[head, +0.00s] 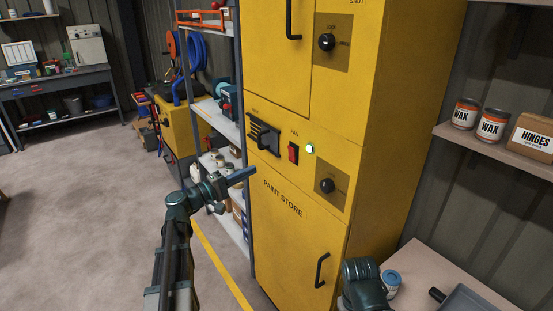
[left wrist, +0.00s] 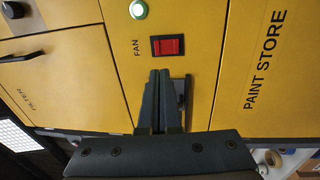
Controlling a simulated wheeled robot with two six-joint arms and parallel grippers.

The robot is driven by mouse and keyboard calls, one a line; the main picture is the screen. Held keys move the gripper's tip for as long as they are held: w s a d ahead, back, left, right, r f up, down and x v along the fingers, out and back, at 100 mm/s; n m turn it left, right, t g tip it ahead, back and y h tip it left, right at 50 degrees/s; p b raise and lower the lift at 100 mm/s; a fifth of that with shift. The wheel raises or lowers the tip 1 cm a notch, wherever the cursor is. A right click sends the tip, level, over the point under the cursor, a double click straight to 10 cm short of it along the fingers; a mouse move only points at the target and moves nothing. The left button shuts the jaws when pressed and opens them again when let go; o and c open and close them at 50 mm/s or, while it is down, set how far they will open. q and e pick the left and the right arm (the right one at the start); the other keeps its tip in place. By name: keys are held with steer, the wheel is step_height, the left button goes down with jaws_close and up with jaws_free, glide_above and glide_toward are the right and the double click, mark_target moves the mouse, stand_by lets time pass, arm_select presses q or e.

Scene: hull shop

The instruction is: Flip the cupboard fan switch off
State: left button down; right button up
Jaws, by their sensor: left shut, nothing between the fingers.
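The red fan switch (head: 293,152) sits on the front of the yellow cupboard (head: 290,245), beside a lit green lamp (head: 310,148). In the left wrist view, the switch (left wrist: 167,46) has a black frame under the lit lamp (left wrist: 138,9); I cannot tell which way its rocker is tipped. My left gripper (head: 240,175) is shut and empty, in front of the cupboard, lower left of the switch. In the left wrist view, its fingertips (left wrist: 163,75) are just below the switch, with a gap in the picture.
A black vent with a lever (head: 263,136) is left of the switch; dark knobs (head: 327,185) are on the right. A door handle (head: 322,270) sticks out lower down. Shelving (head: 240,205) stands left of the cupboard, a bench (head: 420,262) right. Open floor (head: 90,220) lies left.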

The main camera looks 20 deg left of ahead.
mark_target(292, 151)
arm_select(q)
steer(key=p+x, duration=0.1)
steer(key=x, duration=1.2)
steer(key=shift+w+d+p, duration=0.25)
steer(key=shift+w+p, duration=0.05)
steer(key=shift+w, duration=0.05)
steer(key=shift+r, duration=0.1)
steer(key=shift+w+d+r, duration=0.15)
steer(key=shift+w, duration=0.05)
steer(key=shift+s, duration=0.1)
